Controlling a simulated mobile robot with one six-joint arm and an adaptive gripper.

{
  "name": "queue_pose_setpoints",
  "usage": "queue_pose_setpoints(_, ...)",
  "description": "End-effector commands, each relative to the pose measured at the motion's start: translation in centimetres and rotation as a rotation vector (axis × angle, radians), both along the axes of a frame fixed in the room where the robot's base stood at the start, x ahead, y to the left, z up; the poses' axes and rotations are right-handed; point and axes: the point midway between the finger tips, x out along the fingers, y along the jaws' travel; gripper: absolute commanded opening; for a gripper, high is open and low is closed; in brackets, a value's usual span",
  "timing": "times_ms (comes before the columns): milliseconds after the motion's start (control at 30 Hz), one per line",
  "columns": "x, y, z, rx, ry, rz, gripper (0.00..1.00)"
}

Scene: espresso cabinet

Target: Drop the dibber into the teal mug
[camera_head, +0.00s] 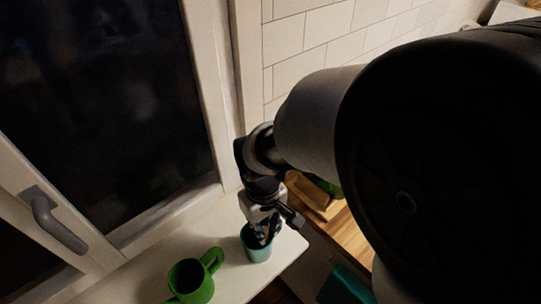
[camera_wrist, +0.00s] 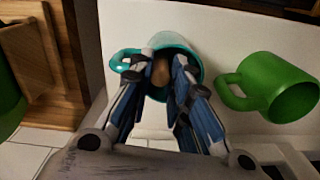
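The teal mug (camera_head: 257,250) stands on the white counter, and its rim also shows in the wrist view (camera_wrist: 197,58). The dibber (camera_wrist: 161,71) is a brown wooden piece between my fingertips, over the mug's opening; its lower end is hidden. My gripper (camera_wrist: 163,62) points down at the mug, with its fingertips at the mouth and one finger on each side of the dibber. It appears closed on the dibber. In the head view my gripper (camera_head: 262,232) hides part of the mug's rim.
A green mug (camera_head: 192,281) stands on the counter close to the teal mug; it is at right in the wrist view (camera_wrist: 290,102). A window with a grey handle (camera_head: 52,221) is at left. A wooden surface (camera_head: 350,237) lies beside the counter.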

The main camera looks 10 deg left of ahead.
Motion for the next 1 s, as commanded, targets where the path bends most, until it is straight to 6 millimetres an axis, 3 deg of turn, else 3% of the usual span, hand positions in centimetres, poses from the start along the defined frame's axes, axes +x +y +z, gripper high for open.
queue_pose_setpoints(267,0.0,0.0,0.0,0.0,0.0,0.0,0.38)
queue_pose_setpoints(633,0.0,0.0,0.5,0.001,-0.001,0.0,0.38)
queue_pose_setpoints(767,0.1,0.1,2.4,0.003,-0.005,0.0,0.38)
queue_pose_setpoints(1000,0.1,0.1,7.6,0.004,-0.006,0.0,0.38)
